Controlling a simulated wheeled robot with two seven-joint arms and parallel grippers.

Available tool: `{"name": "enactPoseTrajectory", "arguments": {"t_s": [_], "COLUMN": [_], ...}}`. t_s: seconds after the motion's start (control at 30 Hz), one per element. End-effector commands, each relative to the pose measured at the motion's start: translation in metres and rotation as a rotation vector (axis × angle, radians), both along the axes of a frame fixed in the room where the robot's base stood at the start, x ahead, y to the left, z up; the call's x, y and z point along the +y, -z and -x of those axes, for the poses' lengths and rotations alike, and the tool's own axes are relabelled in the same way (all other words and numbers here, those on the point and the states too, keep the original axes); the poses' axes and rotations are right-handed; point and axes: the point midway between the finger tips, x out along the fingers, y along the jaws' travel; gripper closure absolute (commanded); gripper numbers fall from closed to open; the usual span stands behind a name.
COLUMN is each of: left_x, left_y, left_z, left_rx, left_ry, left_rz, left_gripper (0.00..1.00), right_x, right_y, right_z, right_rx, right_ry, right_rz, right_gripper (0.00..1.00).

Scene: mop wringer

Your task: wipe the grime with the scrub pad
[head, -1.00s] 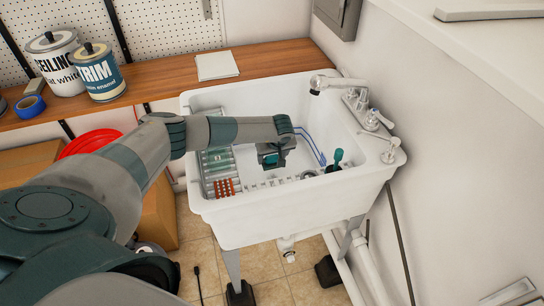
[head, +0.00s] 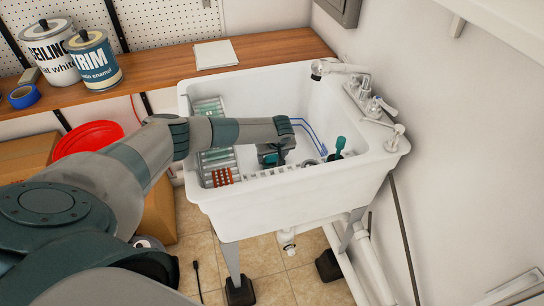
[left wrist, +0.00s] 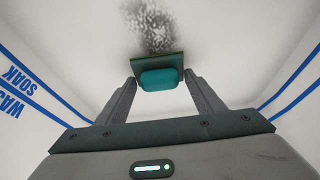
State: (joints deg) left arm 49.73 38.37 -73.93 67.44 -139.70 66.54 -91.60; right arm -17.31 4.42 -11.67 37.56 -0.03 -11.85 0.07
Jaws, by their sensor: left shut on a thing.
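My left gripper (head: 270,162) reaches down into the white utility sink (head: 290,204), near its front wall. In the left wrist view its two fingers (left wrist: 158,84) are shut on the teal scrub pad (left wrist: 160,79), which has a darker green scrubbing face. Dark, speckled grime (left wrist: 151,26) marks the white sink surface just beyond the pad. The pad's upper edge overlaps the near end of the grime in that view; I cannot tell whether it touches the surface. The head view does not show the grime. My right gripper is in neither view.
A rack (head: 213,150) with a red-brown block (head: 222,177) sits at the sink's left side. A teal-handled tool (head: 339,148) stands at the front right. Paint cans (head: 94,60) stand on the wooden counter (head: 160,80). Blue lines and lettering mark the basin.

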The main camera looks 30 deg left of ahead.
Motion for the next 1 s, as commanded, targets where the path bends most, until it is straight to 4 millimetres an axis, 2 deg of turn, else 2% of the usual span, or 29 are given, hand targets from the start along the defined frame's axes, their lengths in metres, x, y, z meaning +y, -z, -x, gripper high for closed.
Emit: {"name": "enactPoseTrajectory", "arguments": {"t_s": [0.4, 1.0], "left_x": [-0.0002, -0.0001], "left_y": [-0.0001, 0.0064], "left_z": [-0.0001, -0.0001], "left_rx": [0.0, 0.0], "left_ry": [0.0, 0.0], "left_rz": [0.0, 0.0], "left_gripper": [0.63, 0.63], "right_x": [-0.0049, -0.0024], "right_y": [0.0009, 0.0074], "right_z": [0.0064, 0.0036], "right_rx": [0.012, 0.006], "right_ry": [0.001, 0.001], "right_rz": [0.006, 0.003], "right_gripper": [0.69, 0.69]}}
